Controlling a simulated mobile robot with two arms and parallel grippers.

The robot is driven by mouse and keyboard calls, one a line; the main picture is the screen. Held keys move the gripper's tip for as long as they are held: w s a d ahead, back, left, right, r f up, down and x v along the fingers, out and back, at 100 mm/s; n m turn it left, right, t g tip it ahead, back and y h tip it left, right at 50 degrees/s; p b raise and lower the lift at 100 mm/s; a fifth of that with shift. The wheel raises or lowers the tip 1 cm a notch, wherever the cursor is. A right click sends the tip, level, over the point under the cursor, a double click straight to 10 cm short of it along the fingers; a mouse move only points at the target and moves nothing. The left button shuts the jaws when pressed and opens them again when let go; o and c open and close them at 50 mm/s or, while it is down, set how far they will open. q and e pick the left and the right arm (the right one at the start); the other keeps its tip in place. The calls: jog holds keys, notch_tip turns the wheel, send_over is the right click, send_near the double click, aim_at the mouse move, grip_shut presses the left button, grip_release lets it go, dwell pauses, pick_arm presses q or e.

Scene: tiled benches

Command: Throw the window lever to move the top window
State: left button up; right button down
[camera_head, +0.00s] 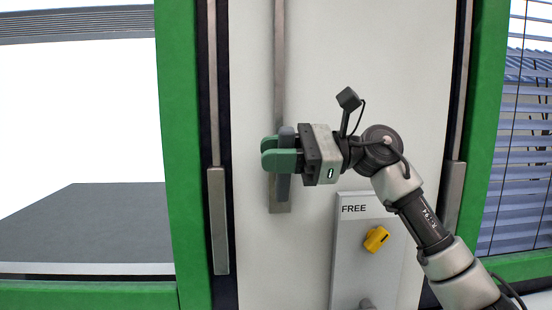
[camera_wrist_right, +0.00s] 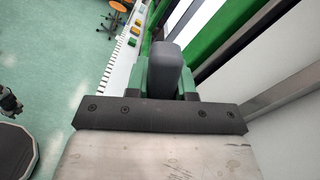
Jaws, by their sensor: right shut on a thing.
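The window lever (camera_head: 284,188) is a dark grey handle on a long vertical metal strip (camera_head: 279,60) on the white panel in the head view. My right gripper (camera_head: 276,153) reaches in from the right and is shut on the lever, its green fingers around the grip. In the right wrist view the rounded grey end of the lever (camera_wrist_right: 164,62) stands between the green fingers. Part of the lever is hidden by the gripper. A green-framed window (camera_head: 181,150) is at the left; I cannot tell which pane is the top window.
A plate marked FREE (camera_head: 354,209) with a yellow knob (camera_head: 376,239) sits just below my right arm. Metal handles (camera_head: 218,220) flank the panel. A blue-slatted blind (camera_head: 520,150) is at the right. The wrist view shows open green floor (camera_wrist_right: 60,60) and an orange stool (camera_wrist_right: 118,7).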

jog(key=shift+w+r+m+p, duration=0.2)
jog(key=shift+w+m+p, duration=0.3)
jog(key=shift+w+m, duration=0.3)
jog(key=shift+w+r+m+p, duration=0.15)
jog(key=shift+w+m+p, duration=0.45)
jog(key=shift+m, duration=0.4)
jog(key=shift+w+r+m+p, duration=0.2)
jog(key=shift+w+m+p, duration=0.25)
jog(key=shift+w+m, duration=0.4)
jog(key=shift+s, duration=0.1)
jog(key=c, duration=1)
grip_release()
jog(key=shift+o, duration=0.2)
jog(key=shift+d, duration=0.1)
jog(key=shift+d+f, duration=0.15)
jog(key=shift+d, duration=0.15)
jog(key=d+b, duration=0.4)
jog(key=d, duration=0.6)
